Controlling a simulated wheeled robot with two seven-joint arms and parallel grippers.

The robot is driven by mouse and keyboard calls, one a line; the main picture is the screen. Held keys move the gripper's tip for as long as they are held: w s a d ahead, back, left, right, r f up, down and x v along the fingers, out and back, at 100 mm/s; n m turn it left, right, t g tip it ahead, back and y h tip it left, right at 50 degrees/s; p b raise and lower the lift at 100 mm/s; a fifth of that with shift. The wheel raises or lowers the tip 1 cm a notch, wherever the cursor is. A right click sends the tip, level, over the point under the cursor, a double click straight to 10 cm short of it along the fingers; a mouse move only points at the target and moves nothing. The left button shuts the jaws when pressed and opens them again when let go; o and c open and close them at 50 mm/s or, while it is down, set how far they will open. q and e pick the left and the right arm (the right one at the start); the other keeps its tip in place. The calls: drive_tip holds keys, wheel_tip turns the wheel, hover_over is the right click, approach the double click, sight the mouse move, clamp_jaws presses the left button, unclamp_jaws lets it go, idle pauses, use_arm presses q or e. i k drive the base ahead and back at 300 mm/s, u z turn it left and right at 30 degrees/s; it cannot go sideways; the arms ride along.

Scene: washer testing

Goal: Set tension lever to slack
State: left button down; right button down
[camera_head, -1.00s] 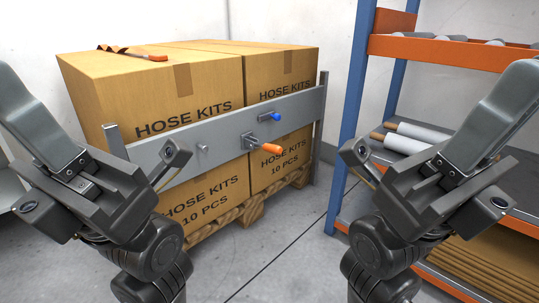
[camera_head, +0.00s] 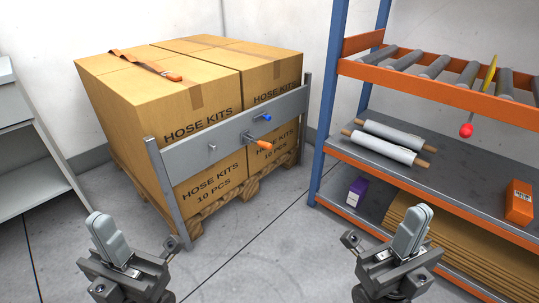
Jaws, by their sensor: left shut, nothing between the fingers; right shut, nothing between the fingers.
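A grey metal bar (camera_head: 187,156) runs across the front of a stack of cardboard boxes. It carries a lever with an orange grip (camera_head: 264,145), pointing right and slightly down towards me. A blue-tipped pin (camera_head: 266,118) sits just above it, and a small grey stud (camera_head: 212,148) is to its left. No marking shows which position is slack. My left gripper (camera_head: 130,272) is shut and empty at the lower left, in front of and well apart from the bar. My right gripper (camera_head: 393,270) is shut and empty at the lower right, also apart from the lever.
The boxes (camera_head: 150,105) stand on a wooden pallet (camera_head: 213,205), with a strap with an orange end (camera_head: 146,66) on top. An orange and blue rack (camera_head: 325,130) at right holds rolls and a red-ended yellow rod (camera_head: 466,130). A grey shelf (camera_head: 30,170) is at left. Floor between is clear.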

sight(265, 145)
drive_tip(key=k, duration=0.65)
drive_tip(key=u, duration=0.25)
drive_tip(key=i, duration=0.65)
drive_tip(key=u, duration=0.55)
drive_tip(key=i, duration=0.65)
drive_tip(key=u, duration=0.15)
